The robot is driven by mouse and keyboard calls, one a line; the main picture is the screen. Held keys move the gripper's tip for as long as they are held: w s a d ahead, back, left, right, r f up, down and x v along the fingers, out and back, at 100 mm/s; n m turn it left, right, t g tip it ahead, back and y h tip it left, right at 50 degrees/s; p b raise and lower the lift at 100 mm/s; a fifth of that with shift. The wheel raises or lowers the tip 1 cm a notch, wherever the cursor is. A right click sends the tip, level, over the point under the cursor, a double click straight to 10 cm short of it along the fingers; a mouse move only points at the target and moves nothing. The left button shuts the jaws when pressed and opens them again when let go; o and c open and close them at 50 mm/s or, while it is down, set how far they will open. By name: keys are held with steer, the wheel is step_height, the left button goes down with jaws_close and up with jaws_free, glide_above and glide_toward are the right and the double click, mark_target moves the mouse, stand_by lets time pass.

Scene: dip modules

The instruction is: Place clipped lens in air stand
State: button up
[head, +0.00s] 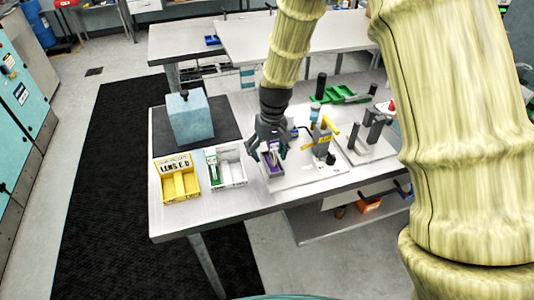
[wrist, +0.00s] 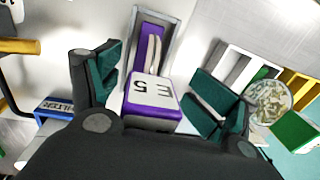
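My gripper (head: 268,150) is over the front left of the work table, its fingers spread. In the wrist view the dark green fingertips (wrist: 163,85) stand on either side of a purple block (wrist: 150,110) with a white label on top. Small gaps seem to separate them from the block. A purple strip behind the block lies in a grey holder (wrist: 138,22). The purple part (head: 273,171) shows below my gripper in the head view. A round, clear, speckled disc (wrist: 268,100) is beside a green block (wrist: 298,132); I cannot tell whether it is the clipped lens. I cannot tell which fixture is the air stand.
A yellow labelled box (head: 181,186) and a white box (head: 232,174) stand left of my gripper. A blue cube (head: 190,118) sits on a dark mat behind them. A yellow-armed fixture (head: 322,138) and a grey-posted fixture (head: 373,132) stand to the right. A green tray (head: 340,95) is farther back.

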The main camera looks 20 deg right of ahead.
steer(key=r+b, duration=0.1)
steer(key=r, duration=0.3)
steer(key=r+b, duration=0.1)
steer(key=r, duration=0.3)
steer(key=d+r+b, duration=0.1)
steer(key=r, duration=0.3)
steer(key=shift+d, duration=0.1)
